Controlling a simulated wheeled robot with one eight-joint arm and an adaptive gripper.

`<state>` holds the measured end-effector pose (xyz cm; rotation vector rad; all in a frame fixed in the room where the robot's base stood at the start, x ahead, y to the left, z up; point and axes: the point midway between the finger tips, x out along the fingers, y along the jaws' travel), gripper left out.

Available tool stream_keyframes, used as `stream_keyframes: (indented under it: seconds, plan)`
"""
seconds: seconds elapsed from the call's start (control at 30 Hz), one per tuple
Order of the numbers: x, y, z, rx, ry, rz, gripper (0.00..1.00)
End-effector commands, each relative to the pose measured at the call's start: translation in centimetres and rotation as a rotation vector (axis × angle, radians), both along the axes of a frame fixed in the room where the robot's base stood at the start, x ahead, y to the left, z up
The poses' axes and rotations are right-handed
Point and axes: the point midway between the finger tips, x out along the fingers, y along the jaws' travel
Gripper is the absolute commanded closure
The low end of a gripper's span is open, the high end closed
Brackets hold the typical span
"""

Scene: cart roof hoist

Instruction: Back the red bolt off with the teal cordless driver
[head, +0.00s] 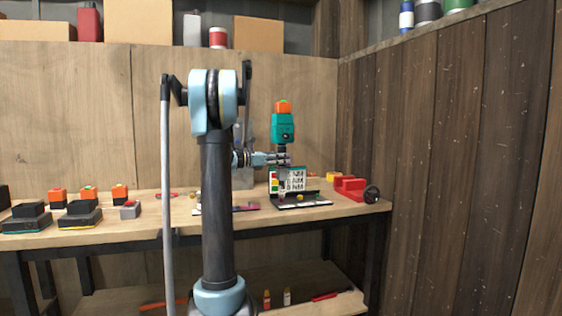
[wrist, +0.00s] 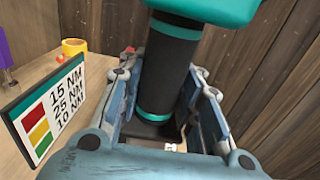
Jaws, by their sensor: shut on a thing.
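The teal cordless driver (head: 283,127) has an orange top and a black grip. It is upright above the right part of the bench. My gripper (head: 284,160) is shut around its black grip, and the wrist view shows the grip (wrist: 168,75) between the fingers. A sign (wrist: 48,112) pairs red with 15 NM, yellow with 25 NM and green with 10 NM; it also shows in the head view (head: 294,180). I cannot make out the red bolt for certain in either view.
A dark tray (head: 312,203) lies on the bench (head: 140,222) below the driver. A red vise (head: 348,186) stands to its right. Several black-and-orange blocks (head: 88,193) stand at the left. A plank wall (head: 450,160) closes off the right side.

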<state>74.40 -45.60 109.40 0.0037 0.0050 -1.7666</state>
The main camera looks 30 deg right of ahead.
Motion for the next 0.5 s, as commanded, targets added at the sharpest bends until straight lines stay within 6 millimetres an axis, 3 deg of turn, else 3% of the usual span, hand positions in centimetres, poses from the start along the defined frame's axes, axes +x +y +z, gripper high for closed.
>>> stream_keyframes:
  seconds: [0.5]
  plan:
    - [0.02,-0.04,-1.00,-0.001,0.000,0.000,1.00]
